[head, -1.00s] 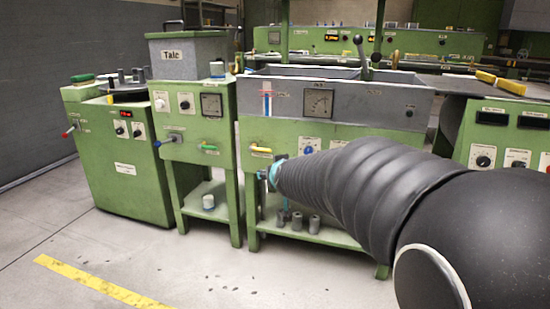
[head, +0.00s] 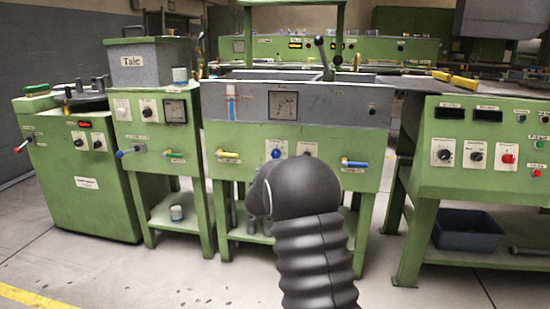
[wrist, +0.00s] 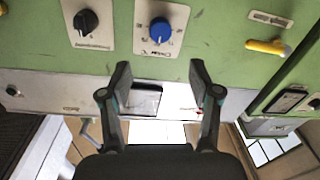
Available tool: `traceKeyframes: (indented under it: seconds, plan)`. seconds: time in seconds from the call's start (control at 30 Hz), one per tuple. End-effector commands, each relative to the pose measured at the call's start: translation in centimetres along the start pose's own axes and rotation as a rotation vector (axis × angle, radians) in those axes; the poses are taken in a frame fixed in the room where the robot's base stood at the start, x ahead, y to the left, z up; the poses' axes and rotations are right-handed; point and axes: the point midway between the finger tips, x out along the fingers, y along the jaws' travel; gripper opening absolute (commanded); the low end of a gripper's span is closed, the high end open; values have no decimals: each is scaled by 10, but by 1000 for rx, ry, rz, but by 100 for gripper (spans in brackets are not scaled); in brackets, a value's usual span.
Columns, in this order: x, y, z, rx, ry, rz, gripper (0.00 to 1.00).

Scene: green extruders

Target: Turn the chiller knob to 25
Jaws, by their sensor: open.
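The chiller knob (wrist: 160,30) is a blue round knob on a white dial plate in the wrist view, on a green panel. It also shows in the head view as a blue spot (head: 276,154) just above my arm. The dial's numbers are too small to read. My gripper (wrist: 160,73) is open and empty in the wrist view. Its two fingers point toward the panel, with the knob between them sideways but farther up the picture. The fingers do not touch it. In the head view my own arm hides the gripper.
A black knob (wrist: 86,19) sits left of the blue one in the wrist view, and a yellow handle (wrist: 268,46) to its right. A blue-handled valve (head: 355,163) projects right of my arm. A green control console (head: 485,150) stands at the right.

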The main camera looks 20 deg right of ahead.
Motion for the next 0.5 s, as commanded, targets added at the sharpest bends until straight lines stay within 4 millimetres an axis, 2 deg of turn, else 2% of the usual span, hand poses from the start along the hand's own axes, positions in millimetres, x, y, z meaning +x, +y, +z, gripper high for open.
traceKeyframes:
  seconds: [0.2, 0.5]
  plan:
    - [40, 0, 0, 0, -1, 0, 63]
    - [86, 0, 0, 1, 0, 0, 63]
